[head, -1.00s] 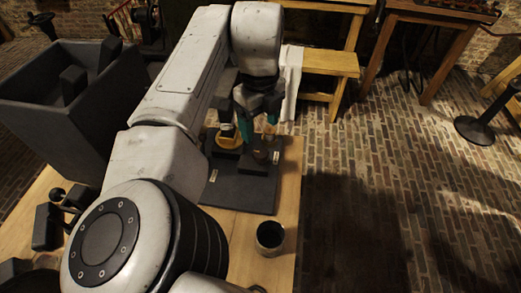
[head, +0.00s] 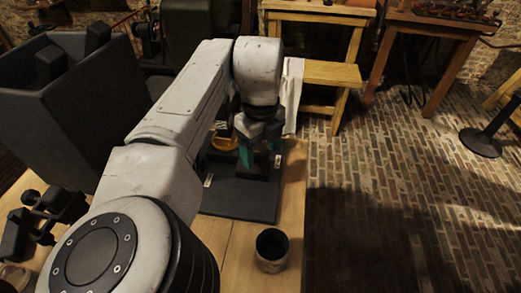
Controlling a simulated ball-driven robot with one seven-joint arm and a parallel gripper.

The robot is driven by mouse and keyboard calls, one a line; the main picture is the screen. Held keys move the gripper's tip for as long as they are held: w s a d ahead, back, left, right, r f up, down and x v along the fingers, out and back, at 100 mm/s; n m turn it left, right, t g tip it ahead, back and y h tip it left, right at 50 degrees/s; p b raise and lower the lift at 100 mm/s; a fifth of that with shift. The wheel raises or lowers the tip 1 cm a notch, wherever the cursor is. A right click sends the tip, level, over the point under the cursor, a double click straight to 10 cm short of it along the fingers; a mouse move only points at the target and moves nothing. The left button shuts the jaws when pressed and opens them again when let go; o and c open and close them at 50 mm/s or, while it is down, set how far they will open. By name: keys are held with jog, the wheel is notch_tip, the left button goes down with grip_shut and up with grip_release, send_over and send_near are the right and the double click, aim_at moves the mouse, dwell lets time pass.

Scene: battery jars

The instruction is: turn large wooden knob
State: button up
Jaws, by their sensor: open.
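My gripper (head: 260,154) points down with its teal fingertips apart, over a dark block on the black board (head: 236,200). A small brownish shape, perhaps the large wooden knob, is between or just behind the fingertips. It is mostly hidden, and I cannot tell whether the fingers touch it. Small pale labels lie on the board.
The board lies on a wooden table (head: 294,195). An open dark-mouthed jar (head: 271,253) stands near the table's right edge. A large dark bin (head: 70,125) is at the left. A wooden bench (head: 331,74) stands behind.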

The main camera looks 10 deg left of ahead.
jog(key=c, duration=1.1)
jog(key=shift+o, duration=0.2)
jog(key=shift+r+p, duration=0.1)
jog(key=shift+p, duration=0.4)
